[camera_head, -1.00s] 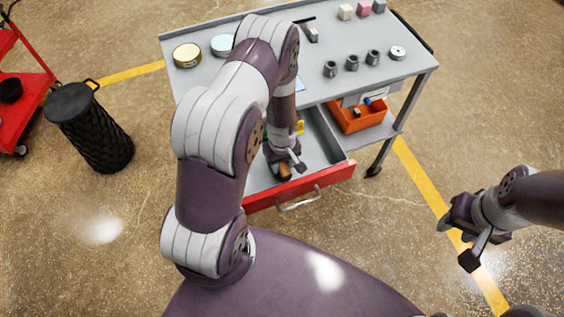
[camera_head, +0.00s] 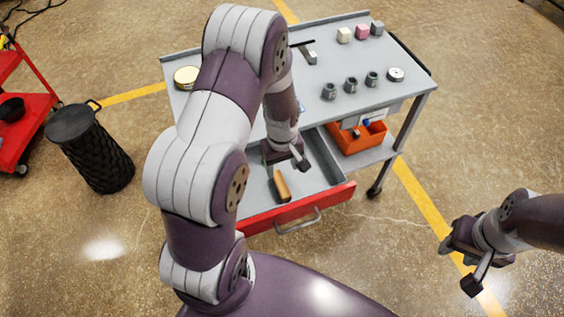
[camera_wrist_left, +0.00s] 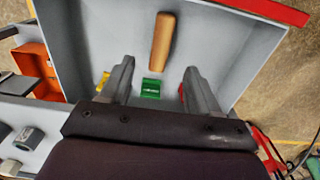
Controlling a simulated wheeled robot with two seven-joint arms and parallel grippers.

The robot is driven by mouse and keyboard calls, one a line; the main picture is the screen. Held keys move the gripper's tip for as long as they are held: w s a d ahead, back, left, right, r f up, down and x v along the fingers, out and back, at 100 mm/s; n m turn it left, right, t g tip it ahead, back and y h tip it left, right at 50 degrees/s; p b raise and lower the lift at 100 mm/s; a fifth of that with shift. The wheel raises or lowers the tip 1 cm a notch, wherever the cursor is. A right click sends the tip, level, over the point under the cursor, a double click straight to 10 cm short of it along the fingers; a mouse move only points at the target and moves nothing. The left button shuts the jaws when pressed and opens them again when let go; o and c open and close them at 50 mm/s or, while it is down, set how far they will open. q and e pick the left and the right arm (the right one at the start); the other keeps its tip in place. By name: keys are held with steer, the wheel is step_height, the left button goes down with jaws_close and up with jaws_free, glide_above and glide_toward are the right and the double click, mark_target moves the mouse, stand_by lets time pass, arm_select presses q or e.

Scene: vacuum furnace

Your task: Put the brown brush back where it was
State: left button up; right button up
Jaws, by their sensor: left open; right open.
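The brown brush (camera_head: 282,186) lies in the open drawer (camera_head: 319,178) of the grey cart, near the drawer's red front. It also shows in the left wrist view (camera_wrist_left: 162,42) as a long brown handle; I make out no bristles. My left gripper (camera_head: 286,156) is open and empty, over the drawer and behind the brush. In the left wrist view its two fingers (camera_wrist_left: 158,72) stand wide apart, with the brush beyond the tips, not between them. My right gripper (camera_head: 458,262) is open and empty over the floor at the right.
A green block (camera_wrist_left: 151,89) and a yellow item (camera_wrist_left: 104,82) are also in the drawer. An orange bin (camera_head: 357,137) stands on the cart's lower shelf. The cart top (camera_head: 320,70) holds blocks, cylinders and a gold tin (camera_head: 186,77). A black basket (camera_head: 90,148) stands at left.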

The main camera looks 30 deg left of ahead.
arm_select(q)
steer(key=s+d+r+m, duration=0.2)
steer(key=s+r+m, duration=0.2)
steer(key=r+m, duration=0.1)
steer(key=s+d+r+m+t, duration=0.1)
steer(key=s+d+r+m, duration=0.2)
steer(key=r, duration=0.5)
steer(key=shift+s+d+r+m, duration=0.15)
steer(key=shift+s+m, duration=0.75)
steer(key=shift+m, duration=0.2)
